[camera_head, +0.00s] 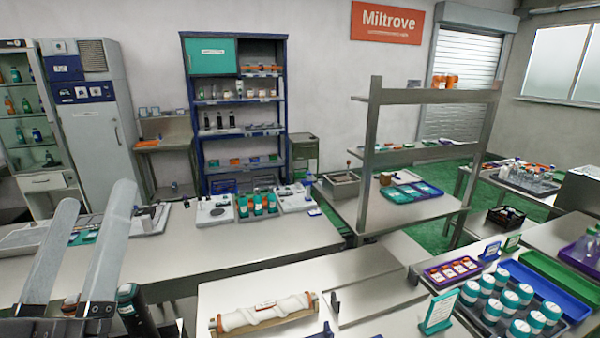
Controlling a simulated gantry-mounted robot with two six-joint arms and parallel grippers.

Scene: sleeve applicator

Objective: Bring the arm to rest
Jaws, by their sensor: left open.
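My left gripper (97,200) is at the lower left, with two long pale grey fingers pointing up and away in the picture. The gripper is empty. My right gripper is not in view.
The near bench (375,298) holds a purple tray (452,271) of small containers, a grey tray of several teal-lidded jars (497,292), and a teal-framed sign (439,313). A steel shelf upright (368,160) rises at centre right.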

